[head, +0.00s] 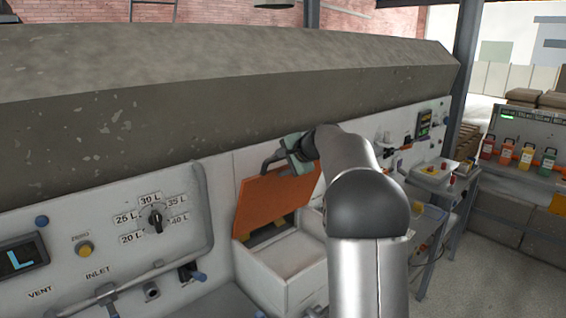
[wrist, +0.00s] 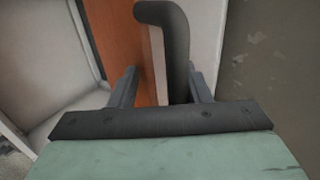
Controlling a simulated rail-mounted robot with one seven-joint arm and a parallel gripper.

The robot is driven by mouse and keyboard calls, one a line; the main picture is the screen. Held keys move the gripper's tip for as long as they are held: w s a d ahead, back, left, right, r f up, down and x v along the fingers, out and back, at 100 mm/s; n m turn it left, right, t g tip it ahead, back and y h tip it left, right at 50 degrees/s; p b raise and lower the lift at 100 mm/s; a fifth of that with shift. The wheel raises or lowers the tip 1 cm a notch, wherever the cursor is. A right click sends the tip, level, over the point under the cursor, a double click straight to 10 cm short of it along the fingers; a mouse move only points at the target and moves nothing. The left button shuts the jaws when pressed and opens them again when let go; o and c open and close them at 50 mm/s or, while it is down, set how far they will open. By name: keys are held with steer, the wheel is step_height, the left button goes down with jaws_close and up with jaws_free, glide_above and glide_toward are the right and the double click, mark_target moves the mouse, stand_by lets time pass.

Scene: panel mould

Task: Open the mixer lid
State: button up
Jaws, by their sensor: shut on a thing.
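The mixer lid (head: 272,212) is an orange panel, tilted up over a white box-shaped mixer body (head: 290,274). A dark gap with yellowish parts shows beneath its lower edge. A dark grey handle (head: 273,158) stands at the lid's upper edge. My gripper (head: 290,153) is at this handle, partly hidden by my arm. In the wrist view the handle (wrist: 176,50) runs down between the two fingers, and my gripper (wrist: 162,88) is shut on it. The orange lid (wrist: 122,45) stands edge-on beside the handle, left of it.
A thick grey concrete slab (head: 220,108) overhangs behind the lid, close to my gripper. A white control panel (head: 110,225) with a dial and labels is at left. At right are a small equipment stand (head: 435,178) and a shelf of coloured bottles (head: 525,155).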

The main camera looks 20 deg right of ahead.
steer(key=shift+s+d+r, duration=0.15)
steer(key=shift+r, duration=0.05)
steer(key=b+v, duration=0.4)
steer(key=v, duration=1.3)
steer(key=s+a+f+n+g+h, duration=0.1)
steer(key=s+a+f+n+g, duration=0.7)
steer(key=s+a+f, duration=1.4)
steer(key=s+f+n+g+h, duration=0.1)
steer(key=s+f+n+h, duration=0.1)
steer(key=s+f+n, duration=0.4)
steer(key=s+f, duration=0.4)
steer(key=shift+a+f, duration=0.2)
steer(key=shift+a, duration=0.05)
